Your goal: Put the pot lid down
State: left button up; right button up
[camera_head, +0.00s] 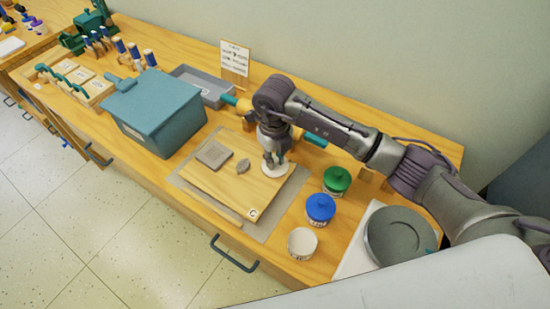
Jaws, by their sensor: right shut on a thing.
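My right gripper (273,158) comes in from the right and points down over the right part of a wooden board (233,190). It is shut on a round white pot lid (279,172). The lid is at or just above the board; I cannot tell whether it touches. A white pot (302,243) without a coloured lid stands near the table's front edge. A pot with a blue lid (320,208) and one with a green lid (337,180) stand behind it. My left gripper is not in view.
A grey square tile (214,154) and a small grey leaf-shaped piece (243,166) lie on the board. A teal lidded box (157,105) stands to the left. A grey round wheel (400,236) is at the right. The board's front left part is clear.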

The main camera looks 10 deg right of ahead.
aim_at(275, 159)
jog(key=shift+f, duration=0.75)
jog(key=o, duration=0.8)
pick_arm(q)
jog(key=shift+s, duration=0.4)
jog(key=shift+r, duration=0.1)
pick_arm(e)
jog(key=shift+r, duration=0.4)
pick_arm(q)
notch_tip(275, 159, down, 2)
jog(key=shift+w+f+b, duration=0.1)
jog(key=shift+b, duration=1)
pick_arm(e)
notch_tip(275, 159, up, 12)
jog(key=shift+f, duration=0.2)
jog(key=shift+f, duration=0.1)
